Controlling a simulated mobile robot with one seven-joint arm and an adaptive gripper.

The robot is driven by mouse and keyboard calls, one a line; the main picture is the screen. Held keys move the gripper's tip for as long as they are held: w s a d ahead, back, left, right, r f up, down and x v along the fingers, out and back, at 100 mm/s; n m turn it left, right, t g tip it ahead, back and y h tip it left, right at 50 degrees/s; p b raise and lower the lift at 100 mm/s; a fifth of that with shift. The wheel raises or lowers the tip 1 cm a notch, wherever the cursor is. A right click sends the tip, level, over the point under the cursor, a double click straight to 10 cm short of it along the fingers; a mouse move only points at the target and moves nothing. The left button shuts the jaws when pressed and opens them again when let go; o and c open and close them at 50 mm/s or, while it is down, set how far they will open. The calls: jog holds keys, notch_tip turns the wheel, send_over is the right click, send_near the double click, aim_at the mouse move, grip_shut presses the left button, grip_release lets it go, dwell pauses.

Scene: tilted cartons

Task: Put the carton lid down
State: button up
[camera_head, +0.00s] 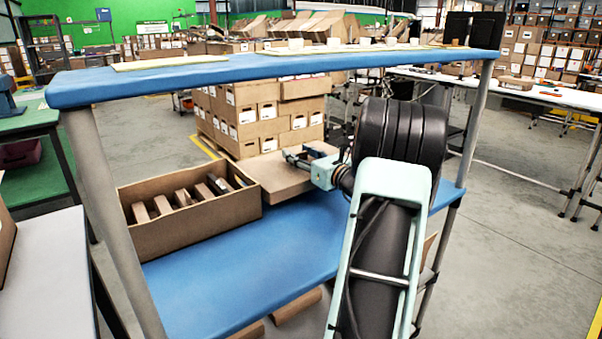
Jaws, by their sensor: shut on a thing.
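The carton lid (268,177) is a flat, shallow brown cardboard piece. It is over the back of the blue lower shelf, just right of an open carton. My gripper (290,157) reaches in from the right and is shut on the lid near its far side. The exact contact is small and partly hidden by the gripper. I cannot tell whether the lid touches the shelf. The open carton (200,229) is long and brown, with several upright brown and dark items in it, and sits on the shelf's left part.
The blue lower shelf (250,265) is bare in front of the lid. A blue upper shelf (230,72) with flat cardboard pieces spans above, on grey posts (108,190). My arm fills the right side.

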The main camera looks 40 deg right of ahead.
jog(key=f, duration=0.2)
jog(key=s+f+b, duration=0.1)
jog(key=f, duration=0.1)
jog(key=shift+f, duration=0.15)
jog(key=o, duration=1.2)
jog(key=shift+c, duration=0.2)
jog(key=shift+r, duration=0.2)
jog(key=s, duration=0.4)
jog(key=s+a+p, duration=0.1)
jog(key=s, duration=0.3)
jog(key=s+p, duration=0.1)
jog(key=s, duration=0.3)
jog(key=shift+a+f, duration=0.1)
jog(key=shift+a, duration=0.15)
